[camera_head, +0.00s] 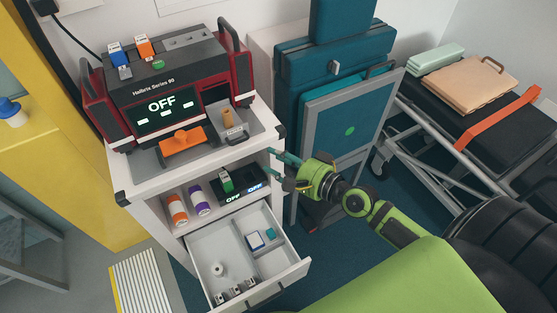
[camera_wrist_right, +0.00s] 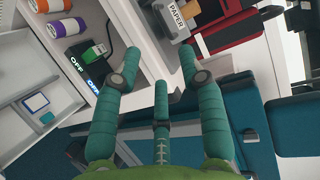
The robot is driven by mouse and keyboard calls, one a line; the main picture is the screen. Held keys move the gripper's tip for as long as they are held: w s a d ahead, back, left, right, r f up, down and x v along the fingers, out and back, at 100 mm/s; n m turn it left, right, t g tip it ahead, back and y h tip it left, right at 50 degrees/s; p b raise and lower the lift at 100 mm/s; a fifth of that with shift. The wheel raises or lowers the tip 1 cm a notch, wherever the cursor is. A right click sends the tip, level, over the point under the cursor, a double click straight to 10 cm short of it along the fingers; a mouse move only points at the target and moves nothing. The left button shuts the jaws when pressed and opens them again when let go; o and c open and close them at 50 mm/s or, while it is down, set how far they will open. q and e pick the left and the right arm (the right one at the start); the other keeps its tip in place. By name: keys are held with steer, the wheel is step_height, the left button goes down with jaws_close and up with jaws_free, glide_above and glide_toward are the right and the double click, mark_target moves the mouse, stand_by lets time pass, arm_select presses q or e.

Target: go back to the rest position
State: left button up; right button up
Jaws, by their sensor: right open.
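My right gripper (camera_head: 272,167) is at the right side of the white cart (camera_head: 118,183), just off its edge. Its teal fingers are spread apart with nothing between them. In the right wrist view the open fingers (camera_wrist_right: 160,60) point toward the cart's edge, with a grey part labelled PAPER (camera_wrist_right: 180,20) beyond them. My green right arm (camera_head: 398,232) reaches in from the lower right. My left gripper is not in view.
The cart carries a red and black device (camera_head: 165,85) reading OFF. Its drawer (camera_head: 290,272) is pulled out below my gripper.

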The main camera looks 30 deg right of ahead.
steer(key=s+d+f+n+g+h, duration=0.2)
steer(key=s+f, duration=0.1)
steer(key=f, duration=0.6)
steer(key=s+d+f+n+g+h, duration=0.1)
steer(key=s+d+f+n+g, duration=0.15)
steer(key=f, duration=0.65)
steer(key=s+d+f+n+g+h, duration=0.15)
steer(key=s+f, duration=0.25)
steer(key=f, duration=0.6)
steer(key=s+a+f+n+g, duration=0.1)
steer(key=s+f+n+g, duration=0.1)
steer(key=s+f, duration=0.3)
steer(key=s+a+f+n+g+h, duration=0.1)
steer(key=s+f+n, duration=0.4)
steer(key=s, duration=0.8)
steer(key=s+a+f+n+g+h, duration=0.1)
steer(key=s+a+f+n+g, duration=0.2)
steer(key=s+f, duration=0.4)
steer(key=s+g, duration=0.1)
steer(key=s, duration=0.2)
steer(key=shift+f+n, duration=0.15)
steer(key=shift+n, duration=0.15)
